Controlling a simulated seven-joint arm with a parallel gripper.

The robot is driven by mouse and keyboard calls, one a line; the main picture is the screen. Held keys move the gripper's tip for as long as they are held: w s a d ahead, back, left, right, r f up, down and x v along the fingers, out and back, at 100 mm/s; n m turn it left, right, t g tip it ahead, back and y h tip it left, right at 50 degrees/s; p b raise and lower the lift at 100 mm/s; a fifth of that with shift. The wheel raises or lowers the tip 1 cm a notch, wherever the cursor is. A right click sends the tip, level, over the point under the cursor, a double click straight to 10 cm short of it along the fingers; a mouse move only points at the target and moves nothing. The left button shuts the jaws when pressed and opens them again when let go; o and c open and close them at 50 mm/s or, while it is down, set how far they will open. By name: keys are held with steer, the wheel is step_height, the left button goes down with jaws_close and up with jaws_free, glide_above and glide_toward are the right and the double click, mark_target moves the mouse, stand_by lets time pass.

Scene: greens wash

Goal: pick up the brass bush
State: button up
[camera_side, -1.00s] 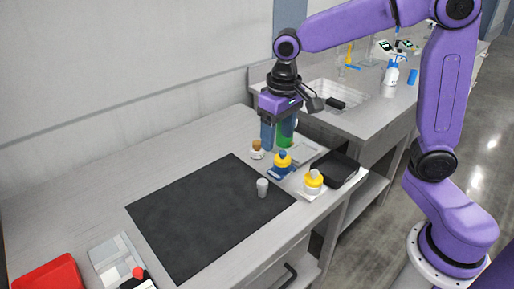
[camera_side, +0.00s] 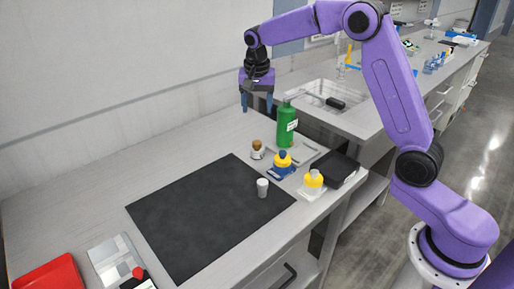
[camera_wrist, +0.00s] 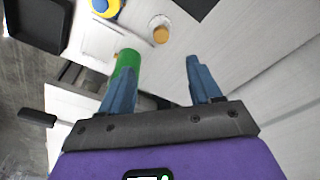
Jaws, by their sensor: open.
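A small brown-gold piece (camera_side: 258,145) stands with a pale lower part on the bench, behind the dark mat; it looks like the brass bush, but I cannot be sure. In the wrist view a tan round top (camera_wrist: 161,35) beside a pale rounded shape seems to be the same thing, beyond the fingertips. My gripper (camera_side: 257,107) is open and empty, high above the bench and above this piece in the side view. Its two blue fingers are spread apart in the wrist view (camera_wrist: 161,64).
A green bottle (camera_side: 286,126) stands right of the piece. A grey cup (camera_side: 262,188) stands on the dark mat (camera_side: 200,215), which is otherwise clear.

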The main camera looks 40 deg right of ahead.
glide_above(257, 142)
steer(key=s+a, duration=0.1)
step_height(257, 142, down, 8)
steer(key=shift+s+f, duration=0.15)
steer(key=shift+f, duration=0.1)
steer(key=shift+w+d+f, duration=0.15)
steer(key=shift+w+f, duration=0.05)
steer(key=shift+f, duration=0.75)
steer(key=shift+w+d+f, duration=0.1)
steer(key=shift+w+f, duration=0.05)
steer(key=shift+f, duration=0.75)
steer(key=shift+w+d+f, duration=0.15)
steer(key=shift+w+f, duration=0.05)
steer(key=shift+f, duration=0.75)
jaws_close()
steer(key=shift+r, duration=0.2)
